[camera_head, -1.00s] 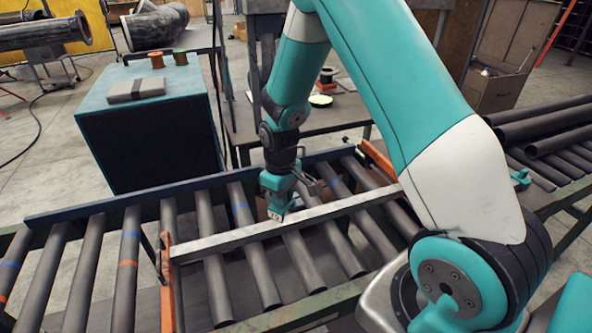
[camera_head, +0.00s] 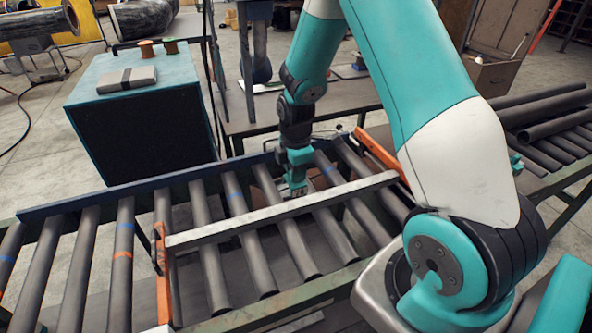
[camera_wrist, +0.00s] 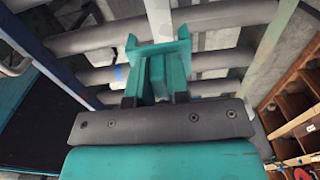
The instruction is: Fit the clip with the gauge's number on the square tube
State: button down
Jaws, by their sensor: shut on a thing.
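The square tube (camera_head: 280,211) is a long pale bar lying across the dark rollers between two orange uprights. It also shows in the wrist view (camera_wrist: 158,14), running away at the top. My gripper (camera_head: 296,186) is over the tube's far side, near its middle, pointing down. In the wrist view my gripper (camera_wrist: 157,80) is shut on a teal forked piece, seemingly the clip (camera_wrist: 158,48). Its two prongs point toward the tube. I cannot tell whether it touches the tube. Its number is not readable, and no gauge can be made out.
Rollers (camera_head: 125,245) run below the tube, with a blue rail (camera_head: 95,203) behind. An orange upright (camera_head: 163,275) stands at the tube's left end. A teal-topped cabinet (camera_head: 90,90) stands behind. A wooden compartment rack (camera_wrist: 292,125) shows at right in the wrist view.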

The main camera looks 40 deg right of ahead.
aim_at(297, 203)
jog(key=shift+f+b, duration=2.5)
jog(key=shift+f, duration=1.25)
jog(key=shift+d, duration=0.1)
jog(key=shift+f+b, duration=0.35)
jog(key=shift+f, duration=0.25)
jog(key=c, duration=1)
grip_release()
jog(key=shift+r, duration=0.1)
notch_tip(297, 203, up, 17)
jog(key=shift+r+b, duration=0.15)
jog(key=shift+b, duration=0.95)
